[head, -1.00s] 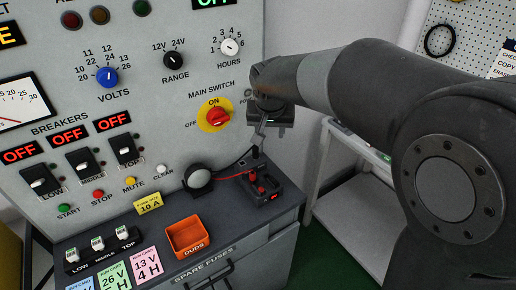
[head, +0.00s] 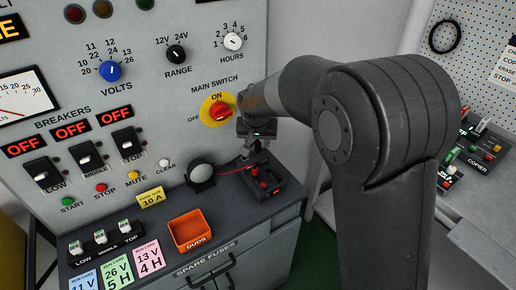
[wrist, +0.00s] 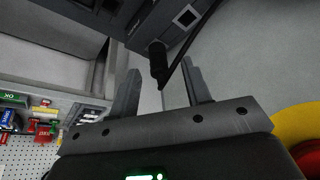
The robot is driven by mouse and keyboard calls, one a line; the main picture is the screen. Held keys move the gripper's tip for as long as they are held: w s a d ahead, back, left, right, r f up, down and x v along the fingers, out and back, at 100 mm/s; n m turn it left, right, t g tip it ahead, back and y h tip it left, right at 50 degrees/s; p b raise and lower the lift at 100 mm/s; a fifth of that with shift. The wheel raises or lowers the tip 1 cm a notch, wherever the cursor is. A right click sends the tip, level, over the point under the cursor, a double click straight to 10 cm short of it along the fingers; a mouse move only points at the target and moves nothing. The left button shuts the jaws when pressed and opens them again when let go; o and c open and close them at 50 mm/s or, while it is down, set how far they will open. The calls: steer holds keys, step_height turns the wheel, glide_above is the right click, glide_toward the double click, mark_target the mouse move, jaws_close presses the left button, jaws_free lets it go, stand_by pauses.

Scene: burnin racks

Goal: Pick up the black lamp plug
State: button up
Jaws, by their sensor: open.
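The black lamp plug (wrist: 158,62) shows in the wrist view as a dark upright cylinder with a black cable at its end. It appears between or just beyond the tips of my open, empty gripper (wrist: 162,78), and I cannot tell how deep it sits between the fingers. In the head view my gripper (head: 257,140) hangs over the small black socket box (head: 270,192) at the right end of the bench. There the plug is mostly hidden below the gripper.
A red plug (head: 263,180) and red lead stand on the same box. A round black lamp (head: 201,173) is left of it. The panel with the red main switch (head: 220,111) rises close behind. An orange duds tray (head: 190,232) lies in front.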

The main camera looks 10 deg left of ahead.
steer(key=shift+x, duration=1.25)
steer(key=shift+c, duration=0.2)
steer(key=c, duration=0.8)
steer(key=shift+r, duration=0.15)
steer(key=shift+c, duration=0.3)
step_height(320, 180, up, 4)
steer(key=shift+r, duration=0.1)
steer(key=d+r, duration=0.6)
steer(key=d, duration=0.5)
steer(key=shift+s+d+r, duration=0.3)
steer(key=shift+s+d, duration=0.05)
steer(key=shift+s, duration=0.05)
